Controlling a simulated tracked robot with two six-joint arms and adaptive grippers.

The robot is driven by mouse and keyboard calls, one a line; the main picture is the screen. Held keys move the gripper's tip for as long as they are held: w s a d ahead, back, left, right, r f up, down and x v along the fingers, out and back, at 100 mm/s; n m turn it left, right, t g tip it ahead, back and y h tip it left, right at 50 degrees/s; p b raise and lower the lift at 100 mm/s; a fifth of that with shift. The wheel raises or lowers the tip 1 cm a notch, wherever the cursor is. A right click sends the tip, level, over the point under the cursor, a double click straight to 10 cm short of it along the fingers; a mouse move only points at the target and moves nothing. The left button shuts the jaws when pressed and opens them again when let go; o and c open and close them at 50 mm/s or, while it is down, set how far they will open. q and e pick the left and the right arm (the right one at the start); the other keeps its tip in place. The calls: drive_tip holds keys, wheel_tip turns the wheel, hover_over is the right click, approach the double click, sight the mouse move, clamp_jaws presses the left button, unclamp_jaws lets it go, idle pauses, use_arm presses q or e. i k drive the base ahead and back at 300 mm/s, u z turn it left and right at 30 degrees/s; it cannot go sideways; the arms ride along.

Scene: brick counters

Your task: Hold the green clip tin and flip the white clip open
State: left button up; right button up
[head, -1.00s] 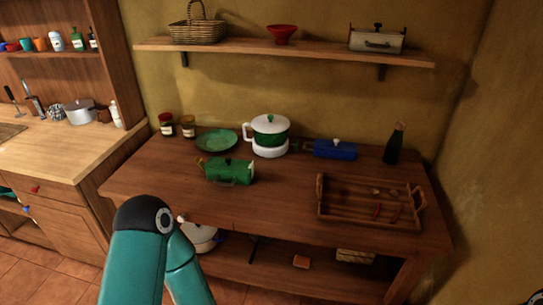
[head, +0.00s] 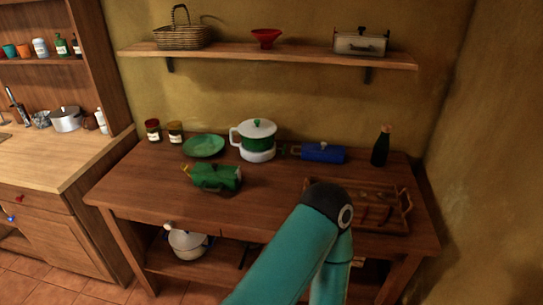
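A green tin (head: 217,178) lies on the wooden counter (head: 165,205), left of its middle. It has a yellow piece at its left end and a dark handle on its near side. I cannot make out a white clip on it; the details are too small. One teal arm of mine rises from the bottom of the head view, its dark joint in front of the tray. Neither of my grippers shows, and nothing is seen touching the tin.
Behind the tin stand a green plate (head: 203,146), two jars, a green-and-white pot (head: 257,140) and a blue tin (head: 322,153) with a white knob. A dark bottle (head: 381,146) is at the back right. A wooden tray (head: 398,219) is partly hidden. The counter's front left is clear.

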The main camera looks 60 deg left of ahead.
sight(239, 172)
drive_tip(key=u, duration=0.6)
drive_tip(key=i, duration=0.1)
drive_tip(key=z, duration=1.4)
drive_tip(key=k, duration=2.45)
drive_tip(key=u, duration=1.75)
drive_tip(key=i, duration=1)
drive_tip(key=z, duration=0.35)
drive_tip(key=k, duration=0.1)
drive_tip(key=u, duration=0.35)
